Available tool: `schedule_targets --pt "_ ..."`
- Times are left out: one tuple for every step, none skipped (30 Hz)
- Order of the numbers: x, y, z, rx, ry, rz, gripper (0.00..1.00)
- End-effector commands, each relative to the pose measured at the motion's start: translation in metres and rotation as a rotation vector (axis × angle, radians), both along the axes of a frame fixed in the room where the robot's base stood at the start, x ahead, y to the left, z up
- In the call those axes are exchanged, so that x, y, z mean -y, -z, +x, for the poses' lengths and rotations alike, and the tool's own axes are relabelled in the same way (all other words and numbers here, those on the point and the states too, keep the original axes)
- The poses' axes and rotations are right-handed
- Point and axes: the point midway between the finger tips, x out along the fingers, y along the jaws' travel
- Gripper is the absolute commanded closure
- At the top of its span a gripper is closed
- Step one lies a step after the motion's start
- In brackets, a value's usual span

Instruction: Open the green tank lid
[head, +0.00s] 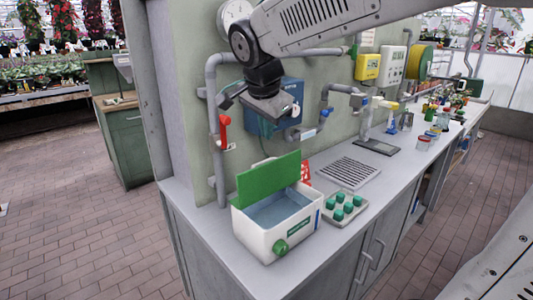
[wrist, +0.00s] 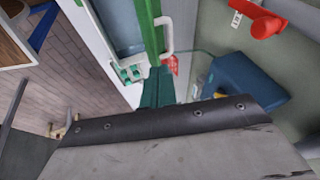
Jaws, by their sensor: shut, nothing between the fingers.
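The white tank (head: 268,238) stands on the counter with its green lid (head: 268,178) raised, standing up along the back edge. The tank's blue-grey inside shows. In the wrist view the lid (wrist: 150,28) appears nearly edge-on, with a white handle (wrist: 165,34) on one face; part of the white tank (wrist: 88,32) is beside it. My gripper (head: 266,108) is above and behind the lid, apart from it. It is shut and empty.
A blue wall box (head: 288,98), grey pipes and a red valve handle (head: 224,130) are close to my gripper. A tray with green plugs (head: 344,207) and a drain grate (head: 350,170) are right of the tank.

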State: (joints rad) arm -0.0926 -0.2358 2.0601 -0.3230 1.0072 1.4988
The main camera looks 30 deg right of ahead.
Motion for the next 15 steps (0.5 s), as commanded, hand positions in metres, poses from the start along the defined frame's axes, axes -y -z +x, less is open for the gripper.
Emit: schedule_targets --pt "0.001 0.005 0.004 0.015 0.004 -0.002 1.00" --pt "0.001 0.005 0.007 0.028 0.006 -0.001 1.00" --pt "0.002 0.006 0.010 0.037 0.009 0.000 1.00" --pt "0.002 0.008 0.011 0.040 0.011 0.003 1.00" --pt "0.003 0.011 0.012 0.040 0.013 0.004 1.00" --pt "0.004 0.016 0.014 0.039 0.014 0.003 1.00" --pt "0.005 0.020 0.015 0.037 0.014 0.004 1.00" --pt "0.006 0.025 0.017 0.037 0.014 0.004 1.00" --pt "0.008 0.032 0.020 0.035 0.015 0.004 1.00" --pt "0.010 0.037 0.022 0.035 0.015 0.004 1.00" --pt "0.011 0.042 0.024 0.036 0.015 0.005 1.00" --pt "0.013 0.049 0.027 0.035 0.016 0.005 1.00" --pt "0.014 0.054 0.029 0.035 0.016 0.005 1.00" --pt "0.016 0.059 0.031 0.034 0.016 0.004 1.00" --pt "0.017 0.065 0.034 0.036 0.015 0.005 1.00"
